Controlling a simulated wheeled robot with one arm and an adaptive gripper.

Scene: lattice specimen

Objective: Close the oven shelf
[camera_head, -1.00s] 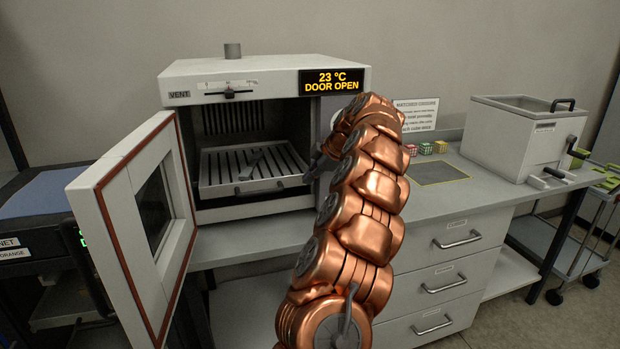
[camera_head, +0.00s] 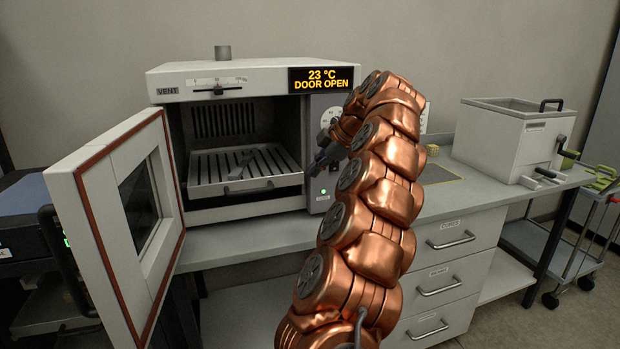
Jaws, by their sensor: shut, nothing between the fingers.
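The white oven (camera_head: 225,77) stands on the bench with its door (camera_head: 95,205) swung wide open to the left. Its display (camera_head: 324,79) reads 23 °C, DOOR OPEN. The slatted shelf (camera_head: 208,188) sits in the lower part of the chamber, its front face and handle (camera_head: 250,188) at the opening, and it looks drawn partly out. A small grey piece (camera_head: 241,166) lies on the slats; I cannot tell what it is. My gripper (camera_head: 315,166) is shut and empty, in front of the control panel, just right of the shelf's front corner. My copper arm hides part of the panel.
The open door takes up the left side. Drawers (camera_head: 445,235) are below, and a trolley (camera_head: 585,235) stands at far right.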

